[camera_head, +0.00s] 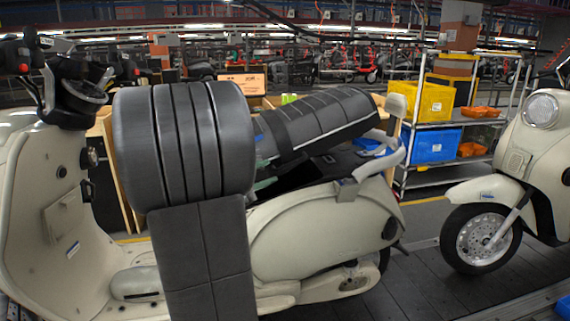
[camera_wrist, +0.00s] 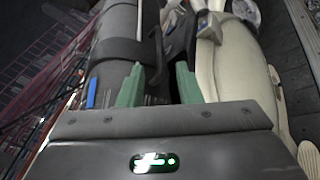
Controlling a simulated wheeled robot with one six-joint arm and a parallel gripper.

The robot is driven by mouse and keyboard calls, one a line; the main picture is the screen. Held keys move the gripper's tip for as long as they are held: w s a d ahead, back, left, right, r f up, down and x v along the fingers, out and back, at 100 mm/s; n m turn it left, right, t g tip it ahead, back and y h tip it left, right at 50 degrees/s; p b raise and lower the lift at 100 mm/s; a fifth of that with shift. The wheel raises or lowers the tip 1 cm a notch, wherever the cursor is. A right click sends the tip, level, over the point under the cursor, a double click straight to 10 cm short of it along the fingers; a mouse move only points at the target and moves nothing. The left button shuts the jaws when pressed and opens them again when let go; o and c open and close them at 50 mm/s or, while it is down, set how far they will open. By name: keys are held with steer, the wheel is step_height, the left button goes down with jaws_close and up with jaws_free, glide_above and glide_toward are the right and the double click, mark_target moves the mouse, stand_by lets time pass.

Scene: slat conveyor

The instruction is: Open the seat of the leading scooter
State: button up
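The leading scooter (camera_head: 310,230) is cream and stands at the left and middle of the head view, facing left. Its dark grey seat (camera_head: 325,118) is tilted up, with its rear end at the right raised clear of the body. A dark opening (camera_head: 335,165) shows beneath it. My gripper (camera_wrist: 158,88) has two green fingers standing apart in the wrist view. The seat (camera_wrist: 118,45) lies just beyond the left finger, and the cream body is at the right. In the head view my arm hides most of the gripper and the seat's front end.
A second cream scooter (camera_head: 535,165) stands behind at the right on the slat conveyor (camera_head: 440,290). A shelf rack with a yellow crate (camera_head: 422,103), a blue crate (camera_head: 432,146) and orange trays stands beyond. The leading scooter's handlebar (camera_head: 75,85) is at the left of my arm.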

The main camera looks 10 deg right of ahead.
mark_target(287, 165)
steer(key=p+x, duration=0.1)
steer(key=x, duration=0.6)
steer(key=shift+d+f, duration=0.1)
jaws_close()
